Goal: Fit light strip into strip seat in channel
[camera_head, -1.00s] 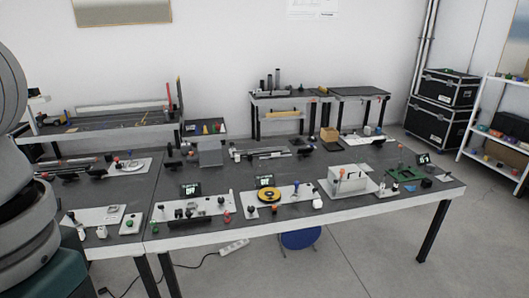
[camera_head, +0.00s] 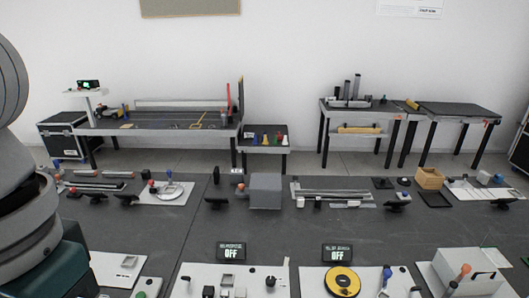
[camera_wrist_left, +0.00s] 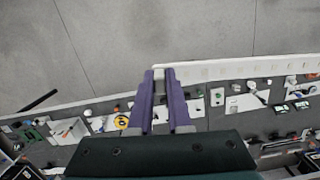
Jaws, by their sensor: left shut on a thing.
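My left gripper (camera_wrist_left: 161,74) has purple fingers and is shut on the light strip (camera_wrist_left: 245,70), a long white band with small dots. The strip runs from the fingertips to the right edge of the left wrist view, above the bench as seen from there. In the head view only part of my left arm shows at the left edge; the gripper and strip are out of that view. Long grey rails (camera_head: 330,194) lie on the bench in the head view; they may be the channel, but I cannot make out a seat in them. My right gripper is in neither view.
The dark bench (camera_head: 200,235) carries a yellow disc (camera_head: 342,281), two displays reading OFF, a grey block (camera_head: 266,191), a white box (camera_head: 470,272) and an open wooden box (camera_head: 429,178). Further tables stand along the back wall. Bare floor separates them from the bench.

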